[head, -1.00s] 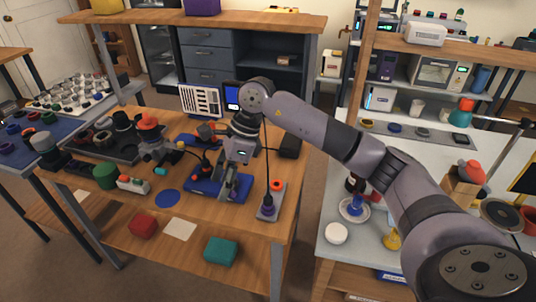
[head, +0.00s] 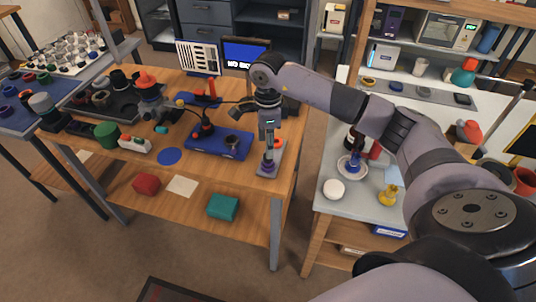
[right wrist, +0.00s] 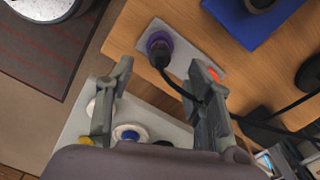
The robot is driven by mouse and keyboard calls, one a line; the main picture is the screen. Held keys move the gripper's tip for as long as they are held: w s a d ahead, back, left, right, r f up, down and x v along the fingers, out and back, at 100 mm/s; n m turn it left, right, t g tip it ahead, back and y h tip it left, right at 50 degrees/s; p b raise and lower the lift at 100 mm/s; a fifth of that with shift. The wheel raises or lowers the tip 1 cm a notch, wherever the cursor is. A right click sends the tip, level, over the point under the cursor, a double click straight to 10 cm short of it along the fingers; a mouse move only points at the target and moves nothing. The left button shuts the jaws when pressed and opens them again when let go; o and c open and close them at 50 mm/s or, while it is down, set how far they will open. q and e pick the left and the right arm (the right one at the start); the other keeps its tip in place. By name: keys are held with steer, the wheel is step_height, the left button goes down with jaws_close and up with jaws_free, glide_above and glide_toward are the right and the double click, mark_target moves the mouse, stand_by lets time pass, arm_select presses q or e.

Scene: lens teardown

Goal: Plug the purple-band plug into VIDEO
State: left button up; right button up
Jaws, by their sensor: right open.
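The purple-band plug (head: 268,166) stands on a grey plate (head: 264,175) near the workbench's right front edge. In the right wrist view the purple plug (right wrist: 158,43) has a black cable leading from its top toward the right finger. My right gripper (head: 269,140) points down just above the plug in the head view. In the right wrist view my right gripper (right wrist: 162,66) is open, with the plug beyond the gap between its fingers. I cannot make out a VIDEO label. A monitor (head: 246,50) shows a blue screen with white text. My left gripper is not in view.
A blue tray (head: 228,145) with dark parts lies left of the plug. An orange-red part (right wrist: 214,74) sits at the plate's other end. A side table (head: 336,209) on the right holds a white saucer (head: 352,166) and yellow part.

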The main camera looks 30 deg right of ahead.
step_height(320, 180, down, 7)
steer(key=shift+r+p, duration=0.1)
steer(key=shift+p, duration=0.3)
steer(key=shift+c, duration=0.4)
jaws_close()
stand_by(0.6)
steer(key=shift+r+p, duration=0.55)
steer(key=shift+r, duration=0.45)
stand_by(0.7)
steer(key=shift+r+p, duration=1.2)
steer(key=shift+r, duration=0.9)
